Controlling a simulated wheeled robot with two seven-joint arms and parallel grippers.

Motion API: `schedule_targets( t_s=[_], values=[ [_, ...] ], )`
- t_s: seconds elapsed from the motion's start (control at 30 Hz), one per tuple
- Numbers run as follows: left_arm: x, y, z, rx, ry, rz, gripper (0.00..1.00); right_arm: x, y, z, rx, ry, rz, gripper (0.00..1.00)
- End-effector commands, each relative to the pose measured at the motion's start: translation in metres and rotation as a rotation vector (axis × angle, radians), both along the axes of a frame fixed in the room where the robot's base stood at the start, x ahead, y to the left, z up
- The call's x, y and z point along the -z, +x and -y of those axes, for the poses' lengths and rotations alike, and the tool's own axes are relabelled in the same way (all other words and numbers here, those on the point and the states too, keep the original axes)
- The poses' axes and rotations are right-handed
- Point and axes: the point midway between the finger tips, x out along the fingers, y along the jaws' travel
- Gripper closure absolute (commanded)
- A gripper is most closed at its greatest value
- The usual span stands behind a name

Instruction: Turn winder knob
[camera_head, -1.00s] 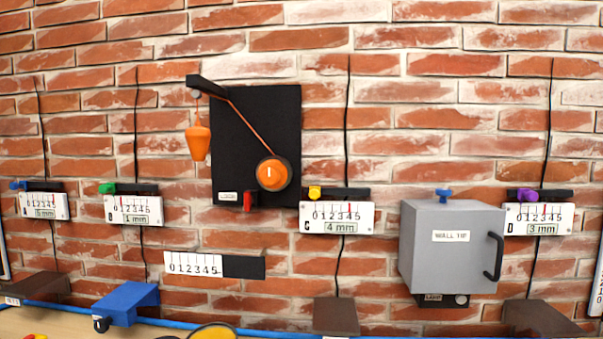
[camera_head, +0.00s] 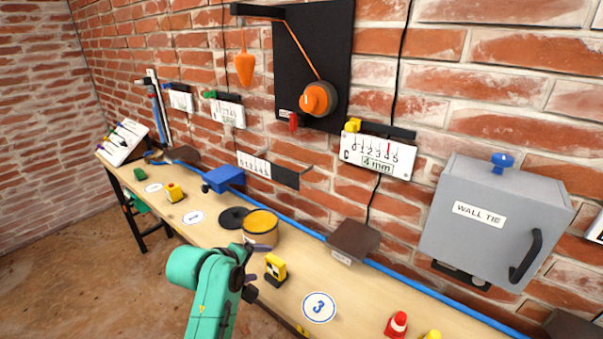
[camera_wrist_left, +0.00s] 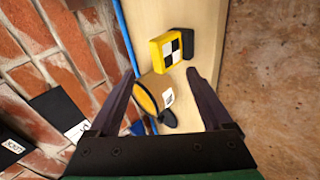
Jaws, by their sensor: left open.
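The winder knob (camera_head: 319,98) is an orange disc on a dark round base, on a black board (camera_head: 310,50) fixed to the brick wall. An orange cord runs from it up to a dark bracket, and an orange plumb weight (camera_head: 244,66) hangs there. A small red lever (camera_head: 293,122) sits at the board's lower edge. My left gripper (camera_head: 262,283) is low over the bench, well below the knob and apart from it. In the left wrist view its fingers (camera_wrist_left: 160,85) are spread with nothing held between them. My right gripper is not in view.
A bench (camera_head: 350,290) runs along the wall. Near my left gripper stand a yellow-topped tin (camera_head: 261,228) and a yellow checkered block (camera_head: 276,267). A grey WALL TIE box (camera_head: 492,215) juts out at right. Gauge C (camera_head: 377,155) hangs right of the knob.

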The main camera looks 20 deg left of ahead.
Motion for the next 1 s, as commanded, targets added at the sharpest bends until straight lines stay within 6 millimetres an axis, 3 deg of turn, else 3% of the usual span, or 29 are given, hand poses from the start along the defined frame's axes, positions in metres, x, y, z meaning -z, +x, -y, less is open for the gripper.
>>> schedule_targets(
  t_s=[0.03, 0.17, 0.2, 0.3, 0.4, 0.43, 0.53, 0.67, 1.0],
  values=[
    [-0.032, 0.017, -0.001, -0.091, -0.128, 0.048, 0.17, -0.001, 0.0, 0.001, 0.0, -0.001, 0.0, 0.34],
    [-0.124, 0.051, -0.002, -0.332, -0.585, 0.138, 0.17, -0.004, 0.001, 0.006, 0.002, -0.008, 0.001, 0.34],
    [-0.158, 0.059, -0.002, -0.395, -0.757, 0.157, 0.17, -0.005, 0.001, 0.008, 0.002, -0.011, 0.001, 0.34],
    [-0.244, 0.068, -0.002, -0.498, -1.199, 0.158, 0.17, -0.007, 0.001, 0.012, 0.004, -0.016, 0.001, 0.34],
    [-0.306, 0.065, -0.001, -0.528, -1.533, 0.104, 0.17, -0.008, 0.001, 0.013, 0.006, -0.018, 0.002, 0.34],
    [-0.318, 0.063, -0.001, -0.531, -1.599, 0.087, 0.17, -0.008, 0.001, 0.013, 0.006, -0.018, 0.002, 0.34],
    [-0.339, 0.062, 0.001, -0.533, -1.716, 0.047, 0.17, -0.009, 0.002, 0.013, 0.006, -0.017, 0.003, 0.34],
    [-0.342, 0.076, 0.006, -0.538, -1.73, 0.036, 0.17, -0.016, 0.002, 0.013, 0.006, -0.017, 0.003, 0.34],
    [-0.345, 0.158, 0.039, -0.54, -1.724, 0.038, 0.17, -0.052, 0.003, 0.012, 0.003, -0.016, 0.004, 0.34]
  ],
)
